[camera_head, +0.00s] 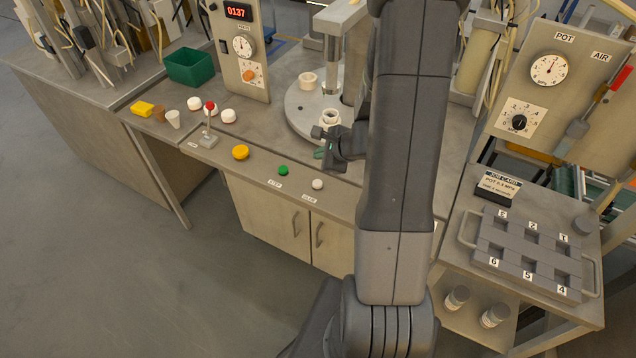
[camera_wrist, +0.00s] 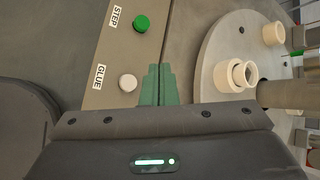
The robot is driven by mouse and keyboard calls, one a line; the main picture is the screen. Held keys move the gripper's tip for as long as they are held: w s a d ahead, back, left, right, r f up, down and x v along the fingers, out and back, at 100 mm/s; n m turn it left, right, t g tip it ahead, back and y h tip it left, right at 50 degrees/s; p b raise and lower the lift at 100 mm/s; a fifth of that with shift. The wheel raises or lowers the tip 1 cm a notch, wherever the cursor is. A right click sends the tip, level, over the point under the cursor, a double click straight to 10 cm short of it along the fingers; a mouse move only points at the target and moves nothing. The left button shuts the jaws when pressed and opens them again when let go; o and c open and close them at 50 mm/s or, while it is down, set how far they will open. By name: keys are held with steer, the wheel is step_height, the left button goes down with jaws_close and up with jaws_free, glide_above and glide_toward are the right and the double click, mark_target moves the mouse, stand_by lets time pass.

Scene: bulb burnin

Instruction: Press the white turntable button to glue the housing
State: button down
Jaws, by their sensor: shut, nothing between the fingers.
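The white button (camera_head: 318,184) is on the bench's front strip, and in the wrist view it shows beside the GLUE label (camera_wrist: 100,77). My gripper (camera_wrist: 158,68) is shut and empty, its green fingers together to the right of the white button in the wrist view, apart from it in the picture. In the head view my gripper (camera_head: 319,154) is above the bench, behind the button. The round grey turntable (camera_head: 298,112) carries cream ring-shaped housings, one near (camera_head: 330,117) and one farther back (camera_head: 307,80). My arm hides part of the turntable.
A green button (camera_head: 283,170) by the STEP label and a yellow button (camera_head: 240,152) are on the same strip. A small red-knobbed lever (camera_head: 210,107) stands farther left. A grey tray (camera_head: 527,252) with numbered pockets is at right. The strip around the white button is clear.

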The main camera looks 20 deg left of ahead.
steer(key=b, duration=0.6)
glide_above(321, 185)
step_height(321, 185, down, 7)
steer(key=shift+a+f, duration=0.15)
steer(key=shift+f, duration=0.05)
steer(key=shift+f+b, duration=0.55)
steer(key=shift+f, duration=0.05)
steer(key=shift+f, duration=0.1)
stand_by(1.0)
steer(key=shift+f+b, duration=0.3)
steer(key=shift+b, duration=0.25)
steer(key=shift+f+b, duration=0.5)
steer(key=shift+b, duration=0.1)
stand_by(0.5)
stand_by(0.4)
steer(key=shift+r+p, duration=0.7)
steer(key=shift+r, duration=0.25)
steer(key=shift+r, duration=0.1)
steer(key=shift+r+p, duration=1.95)
steer(key=shift+r, duration=0.45)
